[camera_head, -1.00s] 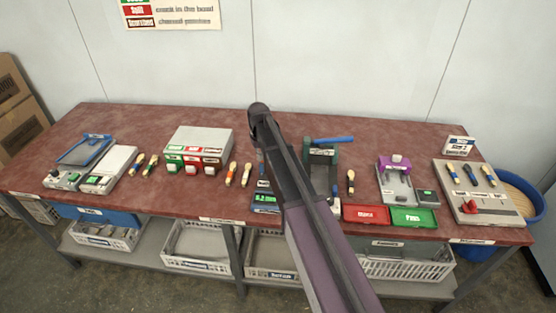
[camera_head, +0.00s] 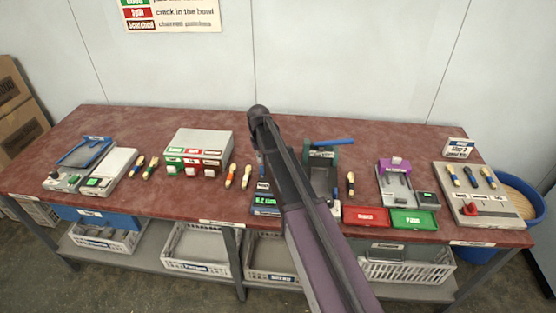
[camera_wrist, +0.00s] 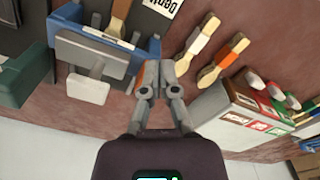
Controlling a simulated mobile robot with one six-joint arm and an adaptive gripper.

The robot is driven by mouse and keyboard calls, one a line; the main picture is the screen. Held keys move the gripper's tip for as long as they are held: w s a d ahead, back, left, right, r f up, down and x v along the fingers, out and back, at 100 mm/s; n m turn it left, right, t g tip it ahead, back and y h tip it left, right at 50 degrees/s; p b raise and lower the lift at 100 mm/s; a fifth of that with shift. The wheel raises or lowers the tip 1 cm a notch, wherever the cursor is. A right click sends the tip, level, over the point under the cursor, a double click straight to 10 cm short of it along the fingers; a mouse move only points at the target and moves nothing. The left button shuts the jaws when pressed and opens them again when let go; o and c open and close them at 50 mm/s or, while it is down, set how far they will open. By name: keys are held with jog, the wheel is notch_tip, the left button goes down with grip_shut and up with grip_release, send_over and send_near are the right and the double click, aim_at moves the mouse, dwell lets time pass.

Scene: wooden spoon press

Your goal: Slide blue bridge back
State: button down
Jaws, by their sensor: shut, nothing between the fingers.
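The blue bridge (camera_wrist: 148,48) shows in the wrist view as a blue block with a white label, a grey plate and a pale handle on its near side. A wooden spoon (camera_wrist: 120,12) lies across it and a dark strip runs beside it. In the head view only a sliver of blue (camera_head: 261,163) shows beside my arm; the rest is hidden. My gripper (camera_wrist: 158,72) is shut and empty, its tips close to the bridge's right end in the wrist view. I cannot tell whether they touch. The head view hides the gripper behind my arm.
A grey box (camera_head: 198,142) with red and green labels stands left of my arm, with two banded spoons (camera_head: 238,175) beside it. A green press (camera_head: 322,157) with a blue handle stands to the right. Red (camera_head: 366,215) and green trays lie at the front edge.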

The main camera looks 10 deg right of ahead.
jog(key=shift+f+b, duration=0.3)
dwell(0.4)
jog(key=shift+f+b, duration=0.7)
jog(key=shift+f, duration=0.1)
jog(key=shift+w, duration=0.15)
jog(key=shift+w+d, duration=0.15)
jog(key=shift+w, duration=0.2)
